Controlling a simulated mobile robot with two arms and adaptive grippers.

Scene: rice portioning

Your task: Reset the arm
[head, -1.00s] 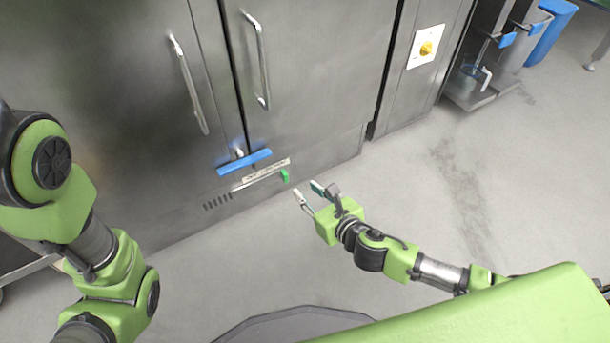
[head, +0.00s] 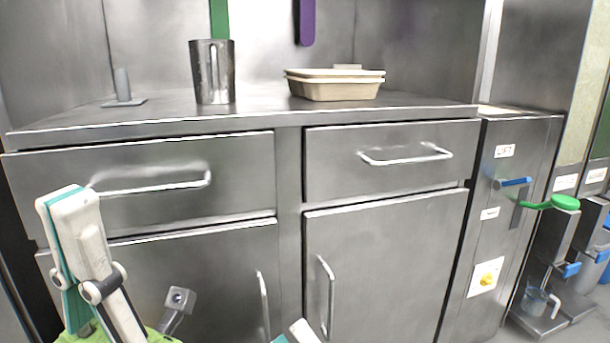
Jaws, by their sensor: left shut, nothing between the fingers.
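My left gripper (head: 64,196) is large in the lower left of the head view. Its white and teal fingers point up and lie together, with nothing between them. It shows in front of the left drawer and cupboard of a steel counter. Of my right gripper (head: 295,334) only a white and teal tip shows at the bottom edge, in front of the cupboard doors. The rest of it is out of view, so its opening cannot be told.
The counter top (head: 270,107) holds a metal cup (head: 213,75), stacked beige containers (head: 334,88) and a small upright stand (head: 123,90). The drawers' bar handles (head: 408,156) stick out.

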